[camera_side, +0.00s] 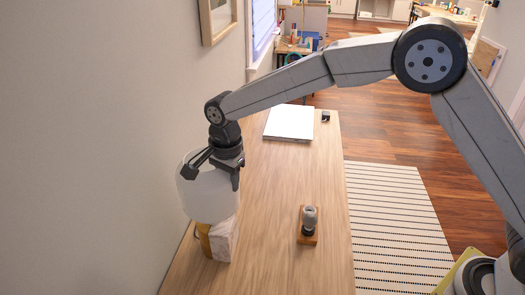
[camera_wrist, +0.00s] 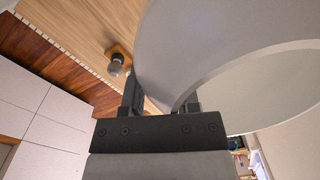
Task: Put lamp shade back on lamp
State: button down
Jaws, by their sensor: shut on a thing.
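The white lamp shade (camera_side: 207,200) is at the left of the table in the side view, roughly upright. My gripper (camera_side: 211,174) is shut on its upper rim from above. In the wrist view the pale shade (camera_wrist: 200,45) fills the upper right, with its wall between the fingers of my gripper (camera_wrist: 160,102). The lamp (camera_side: 309,222), a small wooden base with a bulb on a dark socket, stands bare to the right of the shade. The lamp also shows in the wrist view (camera_wrist: 117,62), left of the shade.
A yellow thing with a pale block (camera_side: 222,241) stands just below the shade; I cannot tell whether they touch. A white flat stack (camera_side: 289,122) and a small dark object (camera_side: 325,116) lie at the table's far end. The wall is close on the left. The table middle is clear.

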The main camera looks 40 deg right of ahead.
jog(key=shift+f, duration=1.55)
jog(key=shift+c, duration=1.3)
grip_release()
jog(key=shift+s+r, duration=0.1)
jog(key=shift+r, duration=3.8)
jog(key=shift+d, duration=0.1)
